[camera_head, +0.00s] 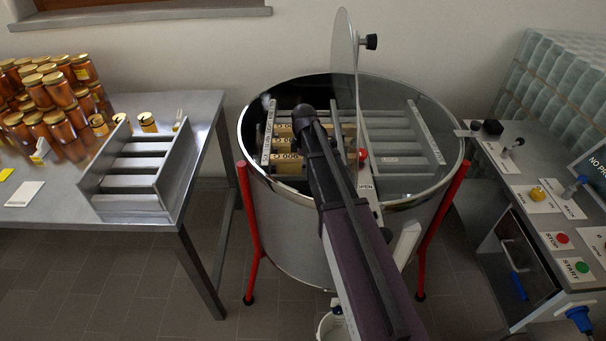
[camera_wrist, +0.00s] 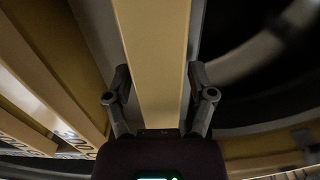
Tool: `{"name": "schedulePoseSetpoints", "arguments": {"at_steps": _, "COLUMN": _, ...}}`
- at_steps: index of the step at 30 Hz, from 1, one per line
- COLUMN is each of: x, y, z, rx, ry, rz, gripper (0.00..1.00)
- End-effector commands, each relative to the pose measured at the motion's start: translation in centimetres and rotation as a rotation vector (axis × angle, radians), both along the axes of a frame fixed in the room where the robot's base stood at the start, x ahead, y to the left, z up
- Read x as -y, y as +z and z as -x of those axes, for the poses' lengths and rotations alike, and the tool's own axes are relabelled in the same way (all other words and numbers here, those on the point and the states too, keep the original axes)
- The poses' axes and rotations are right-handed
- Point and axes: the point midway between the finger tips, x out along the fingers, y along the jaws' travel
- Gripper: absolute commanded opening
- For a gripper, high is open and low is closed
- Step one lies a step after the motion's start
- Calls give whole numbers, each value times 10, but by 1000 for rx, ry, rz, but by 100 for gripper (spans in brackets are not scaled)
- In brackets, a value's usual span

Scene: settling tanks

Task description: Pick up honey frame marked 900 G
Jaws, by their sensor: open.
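Several wooden honey frames (camera_head: 287,157) hang in the left half of the extractor drum. Their end labels are partly readable as zeros, and I cannot make out which one reads 900 G. In the wrist view, one pale wooden frame bar (camera_wrist: 160,35) runs between the two fingers of my gripper (camera_wrist: 158,82). The fingers are apart, one on each side of the bar, with small gaps showing. No label is visible on this bar. Other frames (camera_wrist: 42,95) with partly cut-off labels lie to its left. In the head view my arm hides the gripper and part of the frames.
The round steel drum (camera_head: 285,225) stands on red legs, with a clear lid panel (camera_head: 345,45) upright across it. A steel table on the left holds honey jars (camera_head: 60,95) and a slotted rack (camera_head: 140,170). A control bench (camera_head: 515,235) stands right.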

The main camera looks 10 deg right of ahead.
Motion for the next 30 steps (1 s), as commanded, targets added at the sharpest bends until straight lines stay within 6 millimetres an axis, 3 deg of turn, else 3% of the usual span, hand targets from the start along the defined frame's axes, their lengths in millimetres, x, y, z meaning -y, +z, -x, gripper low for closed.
{"name": "schedulePoseSetpoints", "arguments": {"at_steps": 17, "x": 0, "y": 0, "z": 0, "rx": 0, "ry": -1, "rz": 0, "gripper": 71}}
{"name": "schedulePoseSetpoints", "arguments": {"at_steps": 25, "x": 1, "y": 0, "z": 0, "rx": 0, "ry": -1, "rz": 0, "gripper": 0}}
{"name": "schedulePoseSetpoints", "arguments": {"at_steps": 30, "x": 1, "y": 0, "z": 0, "rx": 0, "ry": -1, "rz": 0, "gripper": 0}}
